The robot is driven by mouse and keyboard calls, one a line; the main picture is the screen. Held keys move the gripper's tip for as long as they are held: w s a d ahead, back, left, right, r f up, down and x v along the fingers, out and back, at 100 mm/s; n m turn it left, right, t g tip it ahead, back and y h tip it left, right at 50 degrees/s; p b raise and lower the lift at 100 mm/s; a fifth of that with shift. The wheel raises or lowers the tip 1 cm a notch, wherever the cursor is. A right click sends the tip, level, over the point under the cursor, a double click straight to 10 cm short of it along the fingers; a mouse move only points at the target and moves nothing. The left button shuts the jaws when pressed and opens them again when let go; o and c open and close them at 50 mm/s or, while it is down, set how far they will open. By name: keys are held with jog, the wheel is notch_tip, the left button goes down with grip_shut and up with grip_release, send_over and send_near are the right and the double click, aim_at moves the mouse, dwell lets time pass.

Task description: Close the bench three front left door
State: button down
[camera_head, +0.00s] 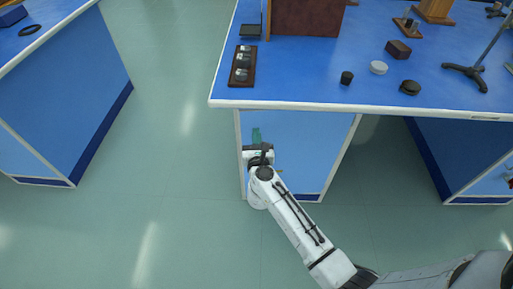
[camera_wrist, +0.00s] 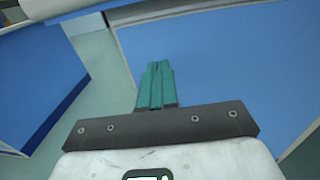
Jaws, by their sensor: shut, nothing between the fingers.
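The light-blue front left door (camera_head: 310,150) is below the left end of the middle bench. I cannot tell whether it sits flush in its frame. My gripper (camera_head: 256,135) is in front of the left part of this door, with its teal fingers pointing toward the bench. My wrist and forearm hide the door's lower left part. In the wrist view, my gripper (camera_wrist: 157,70) has its fingers together and empty, with a broad blue panel (camera_wrist: 235,60) behind and to the right. I cannot tell whether the fingertips touch it.
The bench's blue top (camera_head: 310,70) with its white front edge overhangs the door. It carries a dark tray (camera_head: 243,66), a brown box (camera_head: 307,16) and small objects. Another bench (camera_head: 75,100) stands at left. Green floor (camera_head: 170,120) is clear between them.

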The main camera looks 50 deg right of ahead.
aim_at(255, 120)
jog(key=shift+x, duration=2)
jog(key=shift+m+g+h, duration=0.6)
jog(key=shift+g, duration=0.2)
jog(key=b+x, duration=0.3)
jog(key=x, duration=0.1)
jog(key=shift+w+f, duration=0.15)
jog(key=shift+w, duration=0.1)
jog(key=shift+w+r, duration=0.25)
jog(key=shift+r, duration=0.1)
jog(key=shift+d, duration=0.1)
